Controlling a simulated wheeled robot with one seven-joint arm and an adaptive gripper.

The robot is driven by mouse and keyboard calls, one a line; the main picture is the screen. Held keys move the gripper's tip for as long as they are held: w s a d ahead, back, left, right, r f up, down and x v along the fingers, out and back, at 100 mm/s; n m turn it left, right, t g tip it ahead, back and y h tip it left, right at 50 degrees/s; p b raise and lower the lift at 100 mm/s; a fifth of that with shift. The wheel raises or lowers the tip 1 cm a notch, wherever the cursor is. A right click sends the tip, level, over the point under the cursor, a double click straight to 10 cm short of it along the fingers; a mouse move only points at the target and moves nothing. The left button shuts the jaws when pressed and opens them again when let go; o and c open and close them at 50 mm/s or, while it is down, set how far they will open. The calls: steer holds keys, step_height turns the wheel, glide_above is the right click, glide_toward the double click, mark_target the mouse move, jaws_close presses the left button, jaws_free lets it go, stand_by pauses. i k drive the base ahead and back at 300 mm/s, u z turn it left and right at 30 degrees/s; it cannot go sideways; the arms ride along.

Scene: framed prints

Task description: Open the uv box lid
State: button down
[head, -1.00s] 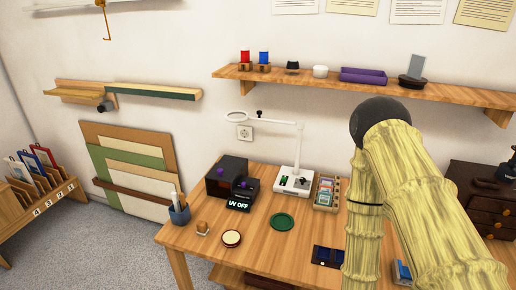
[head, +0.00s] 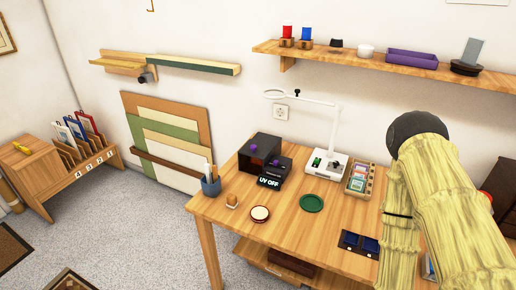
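The UV box (head: 260,152) is a small black box at the back left of the wooden table, with a purple knob on it. A lower black unit beside it carries a second purple knob and a lit sign (head: 269,182) reading "UV OFF". I cannot tell from here how the lid sits. My arm, in a yellow bamboo-like covering, fills the right side of the head view, well to the right of the box. My gripper is not in view.
A shelf (head: 400,69) hangs above. Floor is free at left.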

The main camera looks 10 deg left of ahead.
mark_target(254, 149)
steer(key=z, duration=0.05)
steer(key=k, duration=0.4)
steer(key=u, duration=0.95)
steer(key=i, duration=1.15)
steer(key=z, duration=0.85)
